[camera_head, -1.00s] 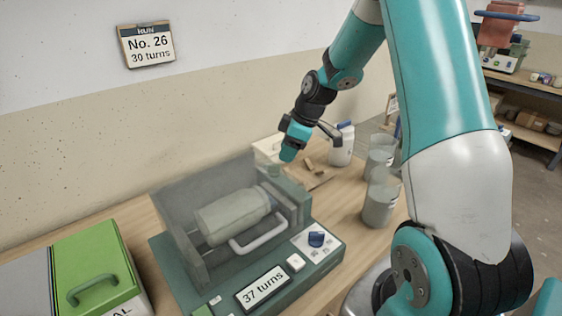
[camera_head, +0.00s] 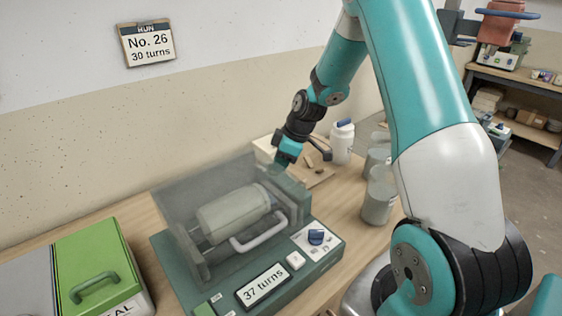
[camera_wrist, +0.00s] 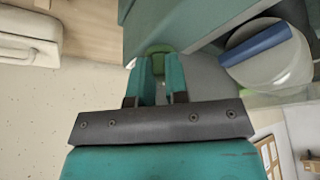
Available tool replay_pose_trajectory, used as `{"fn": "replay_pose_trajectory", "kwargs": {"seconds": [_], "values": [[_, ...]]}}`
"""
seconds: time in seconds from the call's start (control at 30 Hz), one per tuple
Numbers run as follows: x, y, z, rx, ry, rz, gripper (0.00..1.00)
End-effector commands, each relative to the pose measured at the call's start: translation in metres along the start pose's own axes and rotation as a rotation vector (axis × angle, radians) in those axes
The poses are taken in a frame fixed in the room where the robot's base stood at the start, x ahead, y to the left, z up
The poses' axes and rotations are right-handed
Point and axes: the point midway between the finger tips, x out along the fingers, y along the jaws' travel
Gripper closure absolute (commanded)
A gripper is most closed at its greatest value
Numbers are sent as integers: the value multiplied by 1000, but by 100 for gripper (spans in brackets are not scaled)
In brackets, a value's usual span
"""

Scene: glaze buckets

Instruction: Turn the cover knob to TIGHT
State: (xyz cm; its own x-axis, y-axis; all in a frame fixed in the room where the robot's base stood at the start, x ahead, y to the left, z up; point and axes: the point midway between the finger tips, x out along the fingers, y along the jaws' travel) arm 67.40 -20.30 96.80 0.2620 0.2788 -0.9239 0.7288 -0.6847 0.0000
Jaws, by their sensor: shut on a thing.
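The green machine (camera_head: 335,245) stands on the table with a clear cover (camera_head: 175,185) over a pale jar (camera_head: 235,210). A blue knob (camera_head: 316,237) sits on its front panel, apart from my gripper. My gripper (camera_head: 282,166) is low at the machine's far right end. In the wrist view my gripper (camera_wrist: 159,62) is shut on a small green knob (camera_wrist: 159,48) by the machine's green wall (camera_wrist: 185,20). The knob is mostly hidden between the fingers, and no TIGHT mark is readable. In the head view the fingertips are hidden behind the machine's end.
A white jar with a blue top (camera_head: 342,143) and grey buckets (camera_head: 379,200) stand right of my gripper. A display (camera_head: 263,287) reads "37 turns"; a wall sign (camera_head: 147,45) reads "No. 26, 30 turns". A green case (camera_head: 95,270) lies at left.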

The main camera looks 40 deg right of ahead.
Motion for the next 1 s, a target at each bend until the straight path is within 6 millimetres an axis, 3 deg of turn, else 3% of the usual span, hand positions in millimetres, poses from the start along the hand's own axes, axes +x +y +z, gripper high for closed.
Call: {"fn": "replay_pose_trajectory", "kwargs": {"seconds": [0.3, 0.6, 0.63, 0.73, 1.0], "values": [[1, -4, -1, 220, 0, 93, 100], [0, -4, -2, 242, 1, 102, 100], [0, -4, -2, 242, 2, 102, 83], [0, -4, -1, 242, 1, 102, 60], [0, -4, -1, 234, 0, 97, 60]]}}
